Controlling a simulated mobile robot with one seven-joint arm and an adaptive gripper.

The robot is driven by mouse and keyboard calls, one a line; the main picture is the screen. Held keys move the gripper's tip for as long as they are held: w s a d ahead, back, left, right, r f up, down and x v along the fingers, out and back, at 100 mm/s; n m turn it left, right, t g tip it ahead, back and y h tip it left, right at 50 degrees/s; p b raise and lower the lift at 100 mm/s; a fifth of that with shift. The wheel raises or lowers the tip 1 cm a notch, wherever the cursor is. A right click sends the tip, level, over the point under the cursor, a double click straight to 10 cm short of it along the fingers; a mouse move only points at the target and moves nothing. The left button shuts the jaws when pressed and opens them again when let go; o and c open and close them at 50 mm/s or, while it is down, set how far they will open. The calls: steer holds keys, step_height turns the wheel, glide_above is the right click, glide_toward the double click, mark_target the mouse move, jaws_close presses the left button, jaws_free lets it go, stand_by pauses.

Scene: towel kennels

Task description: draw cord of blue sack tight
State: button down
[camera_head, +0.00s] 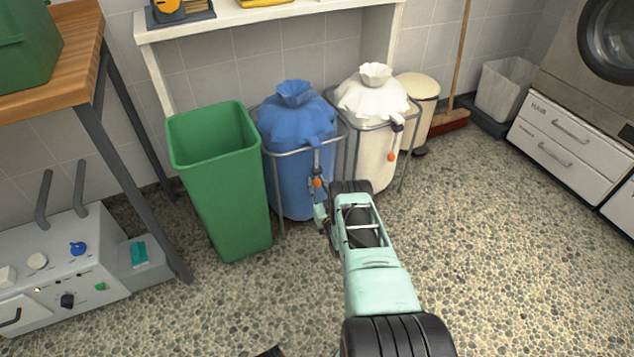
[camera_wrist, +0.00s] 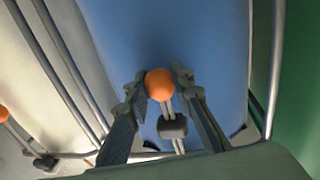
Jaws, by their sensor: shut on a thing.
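The blue sack (camera_head: 292,125) hangs in a grey wire frame, its top bunched into a ruffled neck. A cord with a dark toggle (camera_wrist: 172,127) and an orange ball (camera_wrist: 159,84) at its end hangs at its front; the ball also shows in the head view (camera_head: 317,183). My gripper (camera_wrist: 158,86) has its two fingers on either side of the ball and is shut on it. In the head view my gripper (camera_head: 319,197) is low in front of the sack's right side. The wrist view shows the sack's blue side (camera_wrist: 170,35) behind the ball.
A green bin (camera_head: 225,185) stands close left of the blue sack. A white sack (camera_head: 372,100) in a similar frame stands close right, with its own orange ball (camera_head: 391,157). A cream bin (camera_head: 420,90) and a broom (camera_head: 455,110) are farther right. The pebbled floor at right is clear.

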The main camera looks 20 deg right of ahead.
steer(key=c, duration=1.7)
jaws_free()
steer(key=shift+f, duration=0.3)
steer(key=shift+s, duration=0.15)
steer(key=s, duration=0.4)
steer(key=s+a, duration=0.1)
steer(key=s, duration=0.6)
steer(key=shift+s+a, duration=0.25)
steer(key=shift+s, duration=0.1)
steer(key=shift+w+r, duration=0.1)
steer(key=shift+w, duration=0.05)
